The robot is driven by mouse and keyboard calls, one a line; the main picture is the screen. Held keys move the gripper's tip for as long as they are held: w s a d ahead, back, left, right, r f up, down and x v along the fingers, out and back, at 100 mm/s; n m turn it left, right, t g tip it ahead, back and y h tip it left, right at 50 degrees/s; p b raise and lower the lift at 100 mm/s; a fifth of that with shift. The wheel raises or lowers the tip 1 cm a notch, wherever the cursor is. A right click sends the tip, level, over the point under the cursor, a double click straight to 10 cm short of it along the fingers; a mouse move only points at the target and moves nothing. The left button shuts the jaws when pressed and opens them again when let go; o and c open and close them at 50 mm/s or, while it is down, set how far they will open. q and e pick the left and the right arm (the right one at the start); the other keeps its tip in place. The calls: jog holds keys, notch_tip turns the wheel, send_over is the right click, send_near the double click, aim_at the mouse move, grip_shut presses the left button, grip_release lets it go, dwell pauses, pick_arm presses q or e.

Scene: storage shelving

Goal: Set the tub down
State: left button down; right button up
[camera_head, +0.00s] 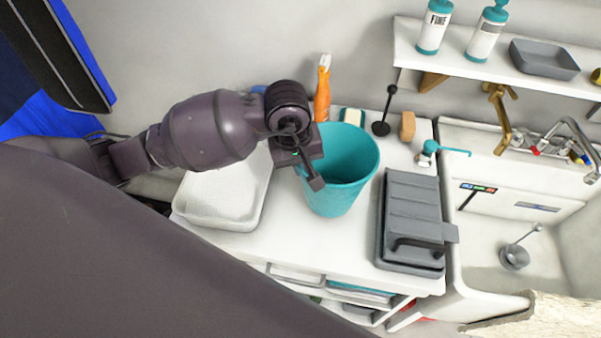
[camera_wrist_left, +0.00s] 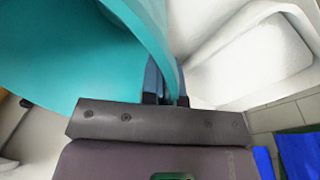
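The teal tub (camera_head: 345,180) is upright over the white counter top (camera_head: 290,232), between a white basket and a grey case. Whether its base touches the counter cannot be told. My left gripper (camera_head: 311,176) is at the tub's left rim. In the left wrist view the tub (camera_wrist_left: 70,50) fills the upper left, and the fingers of my left gripper (camera_wrist_left: 166,82) are close together with the tub's wall between them. The finger ends are partly hidden by the wall. My right gripper is not in view.
The white basket (camera_head: 225,195) stands left of the tub. The grey case (camera_head: 411,215) with a dark handle lies right of it. A sink (camera_head: 490,235) is at the right.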

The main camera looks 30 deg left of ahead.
pick_arm(q)
notch_tip(320, 180, down, 4)
jog(key=shift+r, duration=0.25)
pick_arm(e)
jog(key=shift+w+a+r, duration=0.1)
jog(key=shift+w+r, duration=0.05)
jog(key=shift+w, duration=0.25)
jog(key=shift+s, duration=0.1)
pick_arm(q)
jog(key=shift+f+b, duration=0.2)
jog(key=shift+b, duration=0.1)
jog(key=c, duration=1.4)
grip_release()
jog(key=shift+o, duration=0.2)
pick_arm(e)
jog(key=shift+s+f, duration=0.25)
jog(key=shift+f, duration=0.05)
pick_arm(q)
jog(key=shift+r, duration=0.2)
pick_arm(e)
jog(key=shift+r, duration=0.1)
